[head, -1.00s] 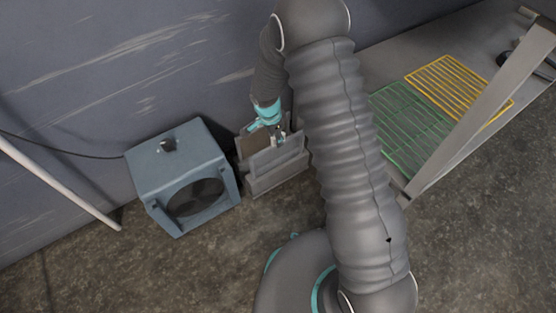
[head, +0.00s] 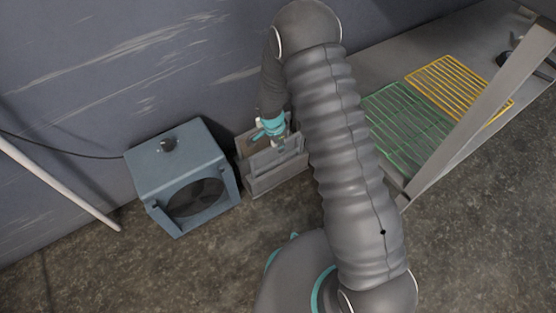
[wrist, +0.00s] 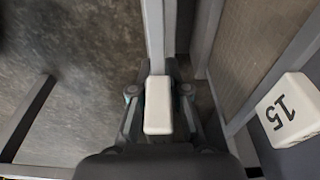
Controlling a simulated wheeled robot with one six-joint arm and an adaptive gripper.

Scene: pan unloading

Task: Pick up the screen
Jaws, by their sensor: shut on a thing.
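The screen (wrist: 154,35) is a thin grey-framed panel seen edge-on in the wrist view, with a blank white block (wrist: 158,105) at its top edge. My gripper (wrist: 158,90) is shut on this block, one finger on each side. In the head view my gripper (head: 280,143) points down into a grey holder (head: 268,184) on the floor, where the screen stands upright. Its lower part is hidden. A second framed panel with brownish mesh (wrist: 262,45) stands to the right in the wrist view, with a white block marked 15 (wrist: 287,110).
A blue-grey boxy fan (head: 180,158) stands close left of the holder. The wall (head: 120,60) is just behind. To the right, a green wire rack (head: 405,122) and a yellow one (head: 445,82) lie on a grey bench (head: 370,68). Open floor lies in front.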

